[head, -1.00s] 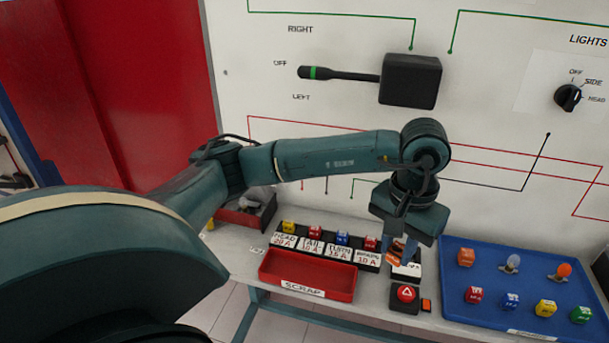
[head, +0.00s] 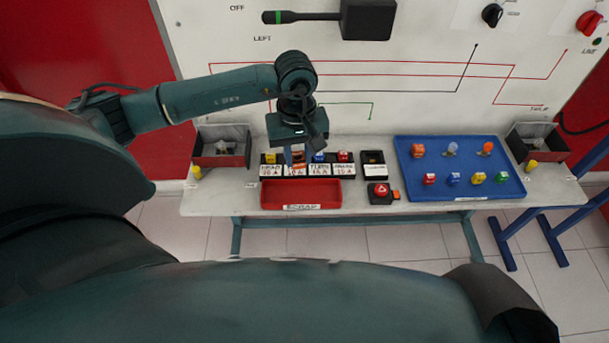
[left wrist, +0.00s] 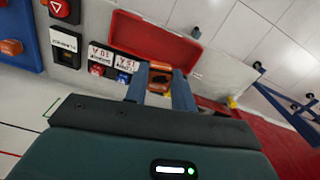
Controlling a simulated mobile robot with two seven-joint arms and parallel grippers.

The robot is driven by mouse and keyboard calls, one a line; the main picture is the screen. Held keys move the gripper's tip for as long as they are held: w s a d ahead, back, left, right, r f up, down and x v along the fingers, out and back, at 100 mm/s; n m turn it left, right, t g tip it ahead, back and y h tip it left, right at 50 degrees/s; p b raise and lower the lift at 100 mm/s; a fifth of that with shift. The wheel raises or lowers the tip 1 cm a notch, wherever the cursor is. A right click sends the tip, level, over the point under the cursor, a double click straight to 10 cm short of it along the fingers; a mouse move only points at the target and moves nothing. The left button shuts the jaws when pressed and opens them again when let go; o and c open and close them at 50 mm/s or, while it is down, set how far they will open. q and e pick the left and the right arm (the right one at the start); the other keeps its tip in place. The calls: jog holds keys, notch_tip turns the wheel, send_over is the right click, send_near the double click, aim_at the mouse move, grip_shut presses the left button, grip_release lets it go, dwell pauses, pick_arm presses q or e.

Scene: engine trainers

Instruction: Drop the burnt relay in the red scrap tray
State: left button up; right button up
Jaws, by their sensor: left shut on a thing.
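My left gripper (head: 297,156) is shut on the burnt relay (head: 298,163), a small orange-brown block with dark marks. In the left wrist view the relay (left wrist: 160,77) sits between the two blue fingers (left wrist: 161,88). In the head view the gripper hangs over the fuse row, just behind the red scrap tray (head: 300,205). The empty-looking tray also shows in the left wrist view (left wrist: 150,38), beyond the fingertips. The relay's exact height above the bench is hard to tell. My right gripper is not in view.
The labelled fuse row (head: 343,170) has coloured fuses under and beside the gripper. A black relay socket (head: 374,158) and a red triangle button (head: 381,190) stand to its right. A blue tray (head: 460,190) holds bulbs and fuses. Dark bins (head: 222,160) stand at both bench ends.

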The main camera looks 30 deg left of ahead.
pick_arm(q)
jog(key=shift+s+a+r+n+p, duration=0.2)
jog(key=shift+s+a+n+p, duration=0.1)
jog(key=shift+n, duration=0.1)
jog(key=shift+a+f, duration=0.15)
jog(key=shift+f, duration=0.3)
notch_tip(320, 180, down, 4)
jog(key=shift+f+b, duration=0.15)
jog(key=shift+b, duration=1.1)
jog(key=shift+f, duration=0.6)
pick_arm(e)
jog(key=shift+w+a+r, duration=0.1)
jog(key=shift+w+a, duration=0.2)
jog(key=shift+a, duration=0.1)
pick_arm(q)
jog(key=o, duration=1)
jog(key=shift+o, duration=0.2)
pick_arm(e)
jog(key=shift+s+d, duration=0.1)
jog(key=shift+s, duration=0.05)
